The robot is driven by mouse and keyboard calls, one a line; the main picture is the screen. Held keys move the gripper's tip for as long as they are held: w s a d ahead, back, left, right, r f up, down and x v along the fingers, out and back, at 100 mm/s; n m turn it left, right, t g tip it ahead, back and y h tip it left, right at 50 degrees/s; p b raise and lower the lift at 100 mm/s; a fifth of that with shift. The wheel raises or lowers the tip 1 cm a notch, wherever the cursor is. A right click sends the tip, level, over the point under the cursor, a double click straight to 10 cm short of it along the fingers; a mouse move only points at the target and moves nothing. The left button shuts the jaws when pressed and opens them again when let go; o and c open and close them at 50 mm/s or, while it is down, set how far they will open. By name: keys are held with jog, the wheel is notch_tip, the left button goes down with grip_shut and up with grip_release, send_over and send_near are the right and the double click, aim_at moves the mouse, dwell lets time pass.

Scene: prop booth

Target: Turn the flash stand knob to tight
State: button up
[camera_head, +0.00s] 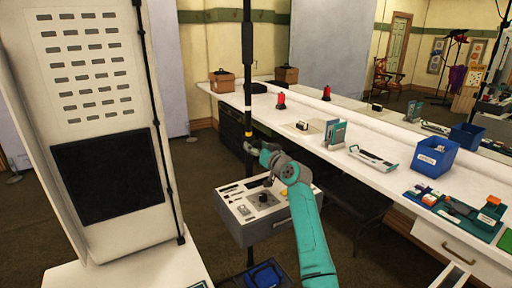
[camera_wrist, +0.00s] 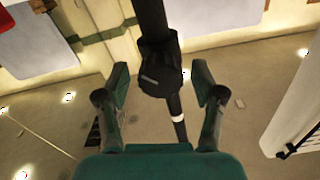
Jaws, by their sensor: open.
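The flash stand is a tall dark pole (camera_head: 247,60) that rises near the middle of the head view, with a yellow band near my gripper. In the wrist view a black collar with a protruding knob (camera_wrist: 160,75) sits on the pole, with a pale mark on its face. My gripper (camera_head: 257,148) is at the pole in the head view and hides part of it. In the wrist view my gripper (camera_wrist: 160,88) is open and empty. Its fingers stand either side of the knob, with gaps on both sides. I cannot tell how tight the knob is.
A grey control box (camera_head: 265,225) with dials is below my gripper. A white counter (camera_head: 315,145) runs along the right with a blue bin (camera_head: 434,158) and red items. A tall white panel (camera_head: 95,165) stands at the left. Carpet shows between them.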

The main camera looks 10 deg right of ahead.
jog(key=shift+w+a, duration=0.15)
jog(key=shift+w, duration=0.15)
jog(key=shift+c, duration=0.3)
jog(key=c, duration=1.1)
